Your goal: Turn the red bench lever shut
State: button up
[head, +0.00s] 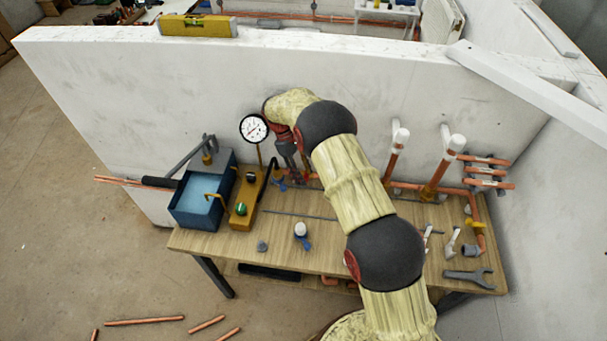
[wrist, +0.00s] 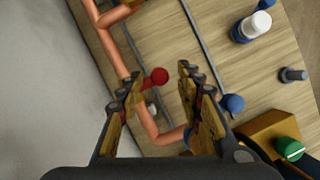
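In the head view my gripper (head: 295,172) points down at the back of the bench, and the lever is not clear there.
A blue tank (head: 190,205) and a yellow block with a green knob (head: 241,209) stand left of my gripper, below a white gauge (head: 254,128). White-topped copper pipes (head: 400,138) rise to the right. A white wall (head: 180,90) stands close behind. A wrench (head: 468,276) lies at the front right.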

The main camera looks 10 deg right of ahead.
jog(key=v, duration=1.1)
jog(key=shift+r, duration=0.1)
